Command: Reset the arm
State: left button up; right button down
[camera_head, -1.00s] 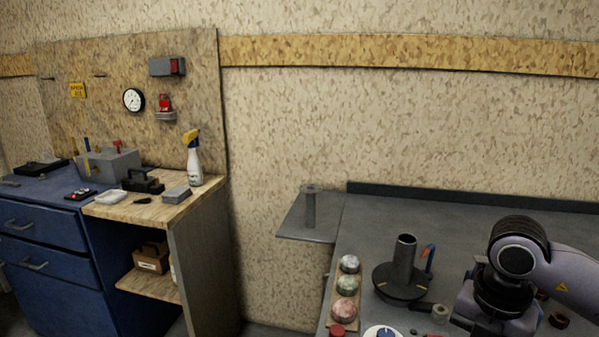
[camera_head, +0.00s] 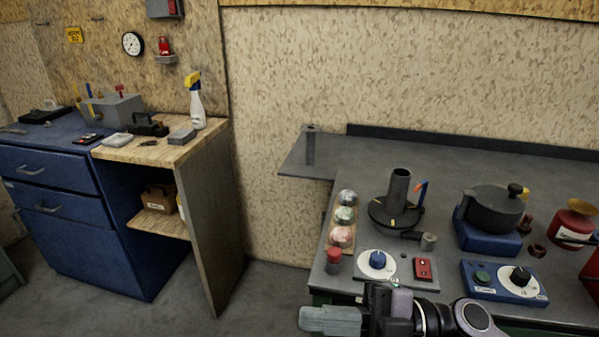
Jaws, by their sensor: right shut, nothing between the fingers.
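My right arm comes in at the bottom right of the head view, along the front edge of the grey table (camera_head: 450,165). Its gripper (camera_head: 312,318) points left at the bottom of the picture, just in front of the table edge. The gripper is shut with nothing between its fingers. Part of the arm runs below the picture's lower edge. My left gripper does not show.
The table holds a dark cylinder on a round base (camera_head: 399,190), a pot (camera_head: 495,208) on a blue unit, a blue control box (camera_head: 503,281), a dial (camera_head: 377,263) and a red tin (camera_head: 572,224). A blue cabinet (camera_head: 75,220) stands left. Floor between is clear.

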jog(key=w+d+f+m+t+h, duration=0.3)
jog(key=d+f+m+t+h, duration=0.2)
jog(key=m+t, duration=0.45)
jog(key=w+d+f+m+t+h, duration=0.3)
jog(key=d+f+m+t+h, duration=0.25)
jog(key=m+t, duration=0.35)
jog(key=s+d+f+m+g+h, duration=0.3)
jog(key=s+f, duration=0.3)
jog(key=f, duration=0.3)
jog(key=s+d+f+m+g+h, duration=0.4)
jog(key=s+f+g, duration=0.1)
jog(key=f, duration=0.5)
jog(key=shift+s, duration=0.55)
jog(key=shift+r, duration=0.1)
